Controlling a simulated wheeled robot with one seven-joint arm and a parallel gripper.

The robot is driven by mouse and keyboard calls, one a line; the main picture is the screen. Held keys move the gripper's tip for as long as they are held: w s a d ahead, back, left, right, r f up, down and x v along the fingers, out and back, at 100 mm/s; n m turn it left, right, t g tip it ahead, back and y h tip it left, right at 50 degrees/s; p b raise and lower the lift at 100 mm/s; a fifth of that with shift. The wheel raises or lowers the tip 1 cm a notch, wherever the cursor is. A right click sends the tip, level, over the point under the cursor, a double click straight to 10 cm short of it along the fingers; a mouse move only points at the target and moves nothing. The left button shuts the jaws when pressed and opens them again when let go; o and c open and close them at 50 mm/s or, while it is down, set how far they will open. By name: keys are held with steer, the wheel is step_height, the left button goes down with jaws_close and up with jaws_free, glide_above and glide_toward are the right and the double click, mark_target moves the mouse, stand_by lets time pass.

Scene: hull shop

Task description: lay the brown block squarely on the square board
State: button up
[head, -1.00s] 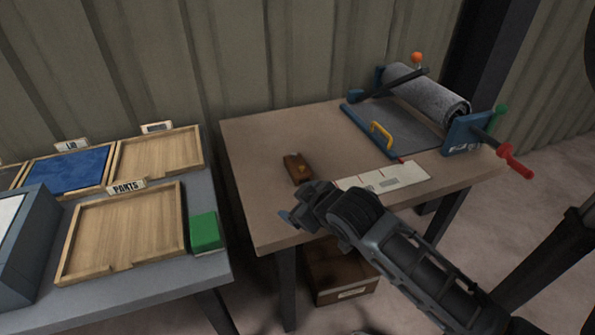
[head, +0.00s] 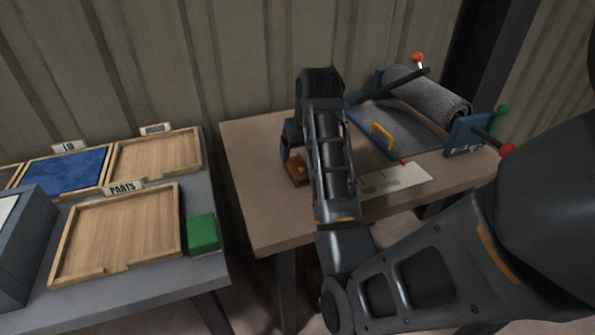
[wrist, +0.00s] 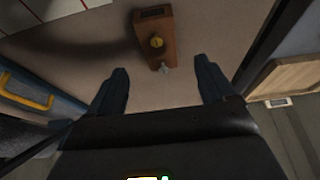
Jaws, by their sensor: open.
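The brown block (head: 297,174) lies on the tan tabletop, partly hidden in the head view by my arm and gripper. In the wrist view the brown block (wrist: 150,27) is longish, with a round yellow knob on top and a small silvery bit at its near end. My gripper (wrist: 160,66) is open and empty, with its fingers apart and the block's near end ahead of and between their tips. In the head view my gripper (head: 289,148) is at the block, mostly hidden by my arm. I cannot tell for sure which thing is the square board.
A white strip with red marks (head: 398,181) and a blue-framed roller press (head: 408,128) are on the tan table (head: 245,200). On the grey table at left are wooden trays, one labelled PARTS (head: 120,235), and a green block (head: 202,232).

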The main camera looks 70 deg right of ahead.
mark_target(297, 166)
steer(key=x, duration=0.6)
steer(key=shift+w+d+f, duration=0.1)
steer(key=shift+f, duration=0.25)
steer(key=shift+c, duration=0.2)
steer(key=c, duration=1.3)
steer(key=shift+o, duration=0.2)
steer(key=shift+r, duration=0.1)
